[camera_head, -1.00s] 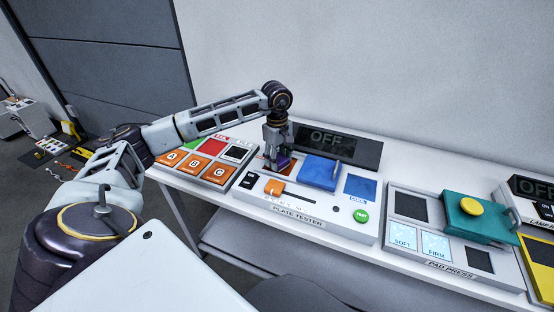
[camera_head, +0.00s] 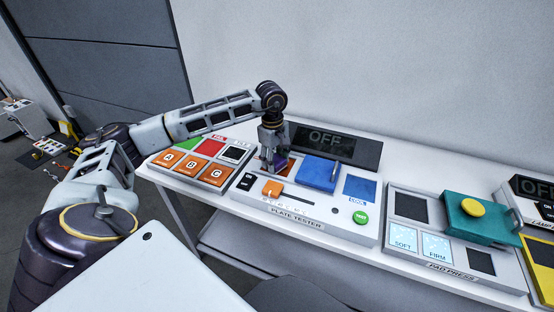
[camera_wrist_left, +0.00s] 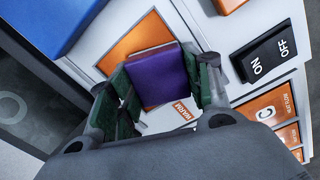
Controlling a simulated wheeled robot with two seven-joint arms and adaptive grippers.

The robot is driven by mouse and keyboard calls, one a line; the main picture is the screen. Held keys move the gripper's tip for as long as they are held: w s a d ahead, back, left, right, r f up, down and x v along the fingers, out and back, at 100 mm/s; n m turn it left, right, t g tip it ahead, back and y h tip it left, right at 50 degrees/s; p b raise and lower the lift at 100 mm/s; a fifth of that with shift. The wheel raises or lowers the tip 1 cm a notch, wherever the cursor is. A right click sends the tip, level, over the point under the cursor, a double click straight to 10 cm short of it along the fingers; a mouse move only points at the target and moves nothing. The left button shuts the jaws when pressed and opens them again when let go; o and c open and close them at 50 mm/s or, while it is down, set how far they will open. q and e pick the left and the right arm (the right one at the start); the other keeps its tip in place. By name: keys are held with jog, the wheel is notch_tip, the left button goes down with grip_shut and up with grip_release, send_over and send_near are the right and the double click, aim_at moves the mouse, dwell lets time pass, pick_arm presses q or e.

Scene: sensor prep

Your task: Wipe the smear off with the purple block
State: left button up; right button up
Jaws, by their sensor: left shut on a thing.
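The purple block (camera_wrist_left: 158,76) is held between the green-padded fingers of my left gripper (camera_wrist_left: 160,85). In the head view my left gripper (camera_head: 273,164) points down over an orange square pad on the plate tester (camera_head: 340,214), left of the blue lid. The orange pad (camera_wrist_left: 134,42) shows beside and beyond the block in the wrist view. The block covers part of this pad, and I cannot tell whether it touches it. I cannot make out a smear; it may be hidden under the block or gripper. My right gripper is not in view.
The blue lid (camera_head: 319,173) stands close to the gripper's right. The dark OFF display (camera_head: 333,143) is behind. An orange slider knob (camera_head: 272,188) and a black ON/OFF switch (camera_wrist_left: 264,53) are nearby. A panel with A, B, C buttons (camera_head: 192,170) lies left, the pad press (camera_head: 450,240) right.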

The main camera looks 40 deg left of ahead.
pick_arm(q)
jog(key=shift+s+d+f+g, duration=0.35)
jog(key=shift+s+f, duration=0.1)
jog(key=shift+s, duration=0.25)
jog(key=shift+w, duration=0.1)
jog(key=shift+w+a+r, duration=0.15)
jog(key=shift+w+r, duration=0.05)
jog(key=shift+w, duration=0.15)
jog(key=shift+r, duration=0.1)
